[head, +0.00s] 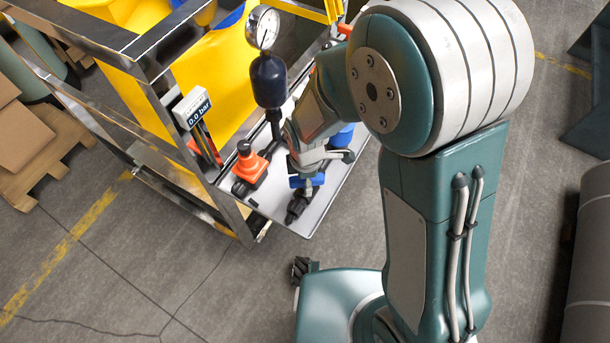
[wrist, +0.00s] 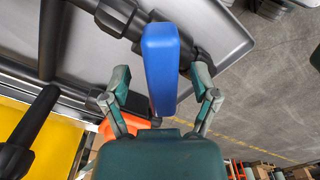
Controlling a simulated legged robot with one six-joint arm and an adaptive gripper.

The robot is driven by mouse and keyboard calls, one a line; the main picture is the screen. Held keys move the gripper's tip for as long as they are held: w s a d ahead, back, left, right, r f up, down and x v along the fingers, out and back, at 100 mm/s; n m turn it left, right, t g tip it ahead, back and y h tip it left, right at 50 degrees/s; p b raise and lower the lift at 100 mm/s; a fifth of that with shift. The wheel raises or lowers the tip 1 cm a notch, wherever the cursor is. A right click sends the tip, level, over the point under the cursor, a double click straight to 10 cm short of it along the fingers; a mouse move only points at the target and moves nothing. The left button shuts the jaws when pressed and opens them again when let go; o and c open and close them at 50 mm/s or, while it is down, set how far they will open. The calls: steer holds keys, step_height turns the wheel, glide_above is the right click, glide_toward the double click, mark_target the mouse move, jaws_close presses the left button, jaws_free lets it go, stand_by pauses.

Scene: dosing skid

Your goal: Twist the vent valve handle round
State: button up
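A blue valve handle (head: 307,181) sits on a black pipe fitting at the front of the grey skid tray in the head view. I take it to be the vent valve handle; no label shows. In the wrist view the blue handle (wrist: 160,65) stands between the two fingers of my gripper (wrist: 161,82), with a visible gap on each side. My gripper (head: 318,160) is open and right at the handle in the head view, where it hides part of the valve. Whether a finger touches the handle cannot be seen in the head view.
An orange-handled valve (head: 250,165) stands left of my gripper. A dark vessel (head: 268,80) with a gauge (head: 262,27) rises behind it. Another blue part (head: 343,136) is partly hidden behind my gripper. A display (head: 192,108) reads 0.0 bar on the metal frame (head: 160,100). Floor ahead is clear.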

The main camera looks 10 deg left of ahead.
steer(key=shift+r, duration=0.1)
stand_by(0.3)
steer(key=shift+r, duration=3.45)
steer(key=shift+c, duration=0.3)
